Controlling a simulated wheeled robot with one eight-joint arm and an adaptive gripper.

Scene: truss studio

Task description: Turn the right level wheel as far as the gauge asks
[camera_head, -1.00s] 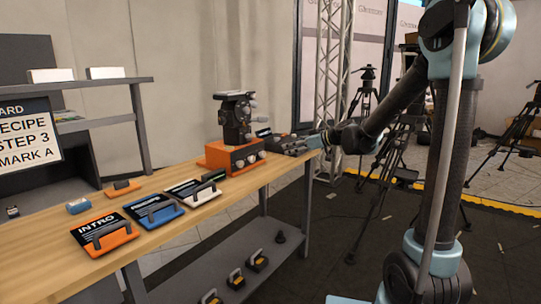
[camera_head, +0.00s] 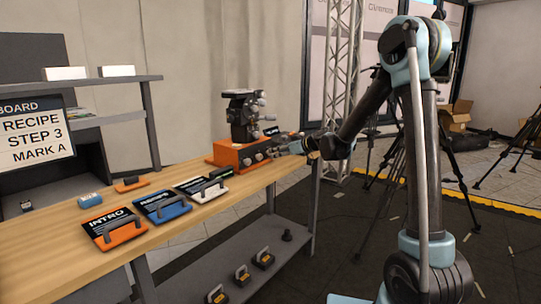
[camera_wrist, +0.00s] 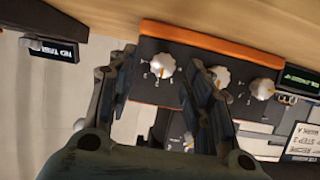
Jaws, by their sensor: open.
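An orange unit (camera_head: 228,154) with a black camera head (camera_head: 242,112) on top stands at the far end of the bench. Its front carries three pale knobs. In the wrist view, a dark panel with an orange edge (camera_wrist: 190,38) shows a left knob (camera_wrist: 162,66), a middle knob (camera_wrist: 220,77) and a right knob (camera_wrist: 262,88). Scale marks surround the left one. My gripper (camera_wrist: 165,62) is open, its fingers either side of that left knob in the picture; contact cannot be told. In the head view my gripper (camera_head: 288,147) is at the unit's right end. The marks are too small to read.
A board (camera_head: 32,135) reads "RECIPE STEP 3 MARK A". Orange (camera_head: 115,230), blue (camera_head: 163,207) and white (camera_head: 203,188) handled plates lie on the wooden bench (camera_head: 190,235). A truss (camera_head: 343,75) and tripods stand behind my arm.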

